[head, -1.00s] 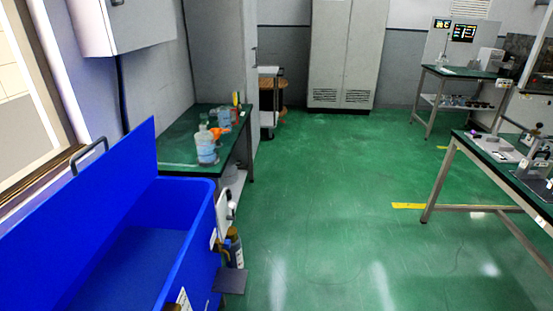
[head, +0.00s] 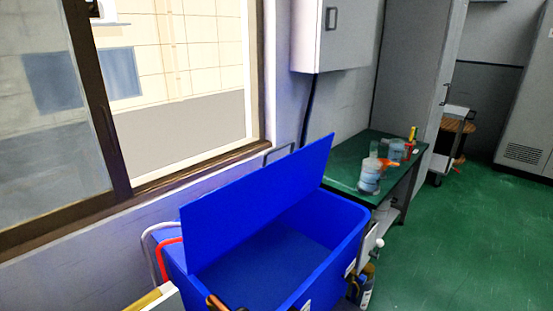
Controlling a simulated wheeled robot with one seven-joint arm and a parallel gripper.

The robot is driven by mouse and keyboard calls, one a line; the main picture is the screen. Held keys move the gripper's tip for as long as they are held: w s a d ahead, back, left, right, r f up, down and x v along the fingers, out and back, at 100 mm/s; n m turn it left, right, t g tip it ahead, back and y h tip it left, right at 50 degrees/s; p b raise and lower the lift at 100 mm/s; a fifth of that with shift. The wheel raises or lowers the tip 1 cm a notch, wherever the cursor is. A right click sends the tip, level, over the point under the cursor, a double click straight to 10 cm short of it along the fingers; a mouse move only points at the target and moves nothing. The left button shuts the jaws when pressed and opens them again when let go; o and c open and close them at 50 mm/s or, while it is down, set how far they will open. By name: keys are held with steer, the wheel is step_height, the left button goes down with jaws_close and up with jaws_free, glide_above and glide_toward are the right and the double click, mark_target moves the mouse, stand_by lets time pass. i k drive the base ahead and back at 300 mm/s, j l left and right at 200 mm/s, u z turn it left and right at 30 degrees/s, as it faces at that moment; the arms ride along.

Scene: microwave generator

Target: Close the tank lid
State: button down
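The blue tank (head: 345,262) stands against the wall below the window, with its open top facing me. Its blue lid (head: 255,205) is raised and stands up steeply along the wall side. The tank's inside shows only a blue floor and walls. The tank's near end is cut off by the bottom edge of the view.
A green-topped bench (head: 345,172) with bottles (head: 370,178) stands just beyond the tank. A wall cabinet (head: 335,38) hangs above. Red and white hoses (head: 165,245) curve beside the tank's left end. Bottles (head: 365,290) stand by its right side. Green floor (head: 465,240) at right is clear.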

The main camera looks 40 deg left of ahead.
mark_target(212, 223)
steer(key=i+l, duration=0.2)
steer(key=i+l+u, duration=0.45)
steer(key=l, duration=0.2)
steer(key=i+l+u, duration=0.2)
steer(key=l, duration=0.15)
steer(key=u, duration=1)
